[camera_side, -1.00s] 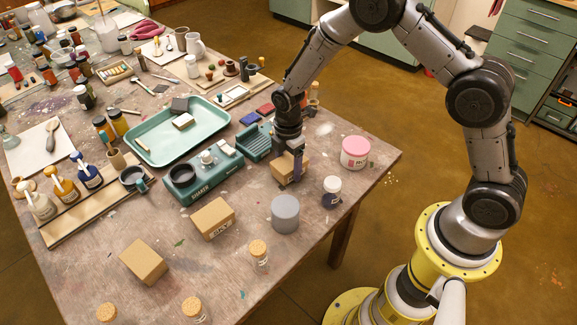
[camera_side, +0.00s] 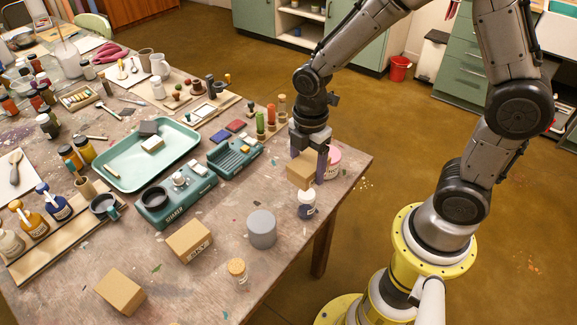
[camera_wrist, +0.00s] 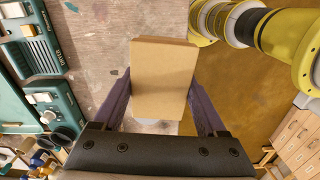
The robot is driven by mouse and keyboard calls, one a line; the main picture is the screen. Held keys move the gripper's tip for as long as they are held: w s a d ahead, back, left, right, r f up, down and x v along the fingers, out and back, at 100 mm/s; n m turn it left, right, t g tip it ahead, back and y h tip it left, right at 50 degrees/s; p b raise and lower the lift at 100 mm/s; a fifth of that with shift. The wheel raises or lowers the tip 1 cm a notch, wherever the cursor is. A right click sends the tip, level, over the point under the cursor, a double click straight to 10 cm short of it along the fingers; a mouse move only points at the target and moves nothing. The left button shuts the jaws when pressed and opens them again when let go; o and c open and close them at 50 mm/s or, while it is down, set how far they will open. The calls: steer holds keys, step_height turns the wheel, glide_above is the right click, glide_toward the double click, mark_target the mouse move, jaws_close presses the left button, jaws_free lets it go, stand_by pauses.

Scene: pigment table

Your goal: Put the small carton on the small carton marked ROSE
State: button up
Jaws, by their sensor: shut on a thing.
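My gripper (camera_side: 308,160) is shut on a small brown carton (camera_side: 299,173) and holds it in the air near the table's right edge. In the wrist view the carton (camera_wrist: 163,75) is between the two purple fingers, its visible face plain. Another small carton (camera_side: 189,241) stands on the table at the front, with a dark label that seems to read SKY. A further small carton (camera_side: 119,291) stands to its lower left, with no readable marking. I cannot make out ROSE on any carton in these views.
A grey cylinder (camera_side: 262,230), a corked jar (camera_side: 238,272) and a white-lidded jar (camera_side: 306,205) stand near the cartons. A pink-lidded jar (camera_side: 332,163) is partly hidden behind my gripper. A teal shaker (camera_side: 175,199) stands behind. Bare table surrounds the two standing cartons.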

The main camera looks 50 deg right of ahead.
steer(key=shift+s+r, duration=0.2)
steer(key=shift+s, duration=0.2)
